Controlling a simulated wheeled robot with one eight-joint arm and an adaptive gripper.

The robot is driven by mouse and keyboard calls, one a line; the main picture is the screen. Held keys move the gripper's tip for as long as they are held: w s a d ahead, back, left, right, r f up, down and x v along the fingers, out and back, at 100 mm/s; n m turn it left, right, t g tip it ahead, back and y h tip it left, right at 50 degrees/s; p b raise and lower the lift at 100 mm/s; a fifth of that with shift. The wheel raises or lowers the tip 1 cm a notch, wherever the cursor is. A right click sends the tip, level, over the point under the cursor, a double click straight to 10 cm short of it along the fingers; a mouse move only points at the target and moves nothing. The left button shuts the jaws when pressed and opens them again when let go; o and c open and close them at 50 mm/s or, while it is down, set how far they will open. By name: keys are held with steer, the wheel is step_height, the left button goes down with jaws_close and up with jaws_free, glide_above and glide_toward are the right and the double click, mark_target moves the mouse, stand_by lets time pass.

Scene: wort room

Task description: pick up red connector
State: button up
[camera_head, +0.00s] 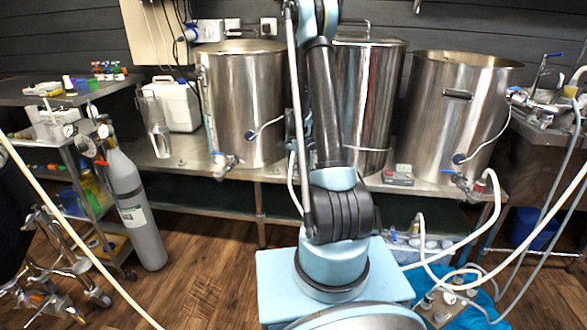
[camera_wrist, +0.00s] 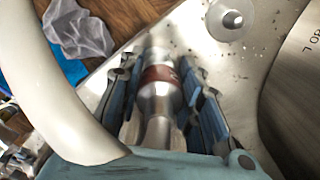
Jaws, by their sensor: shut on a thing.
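In the wrist view, the red connector (camera_wrist: 160,76) is a silver metal fitting with a dark red band around its middle. It lies between the two blue-grey fingers of my gripper (camera_wrist: 162,95), which are shut on it. The near end of the connector is narrower silver metal, and its far end is blurred. In the head view my arm rises through the middle and leaves the top of the picture. I cannot make out my gripper there.
A thick white hose (camera_wrist: 60,90) curves close along the gripper's left. A steel pot (camera_wrist: 292,95) stands close on the right, beside a round metal knob (camera_wrist: 231,20). In the head view, several steel pots (camera_head: 240,100) line the bench, with a gas cylinder (camera_head: 135,210) at left.

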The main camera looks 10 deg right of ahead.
steer(key=shift+s+a+r, duration=0.1)
steer(key=shift+a+r, duration=0.1)
steer(key=shift+r, duration=0.15)
step_height(320, 180, up, 6)
steer(key=shift+r, duration=0.25)
steer(key=s+a, duration=0.4)
steer(key=a, duration=0.4)
steer(key=s+a, duration=0.5)
steer(key=a, duration=0.4)
steer(key=shift+a, duration=0.2)
steer(key=shift+w, duration=0.1)
steer(key=shift+r, duration=2.15)
steer(key=shift+f, duration=0.1)
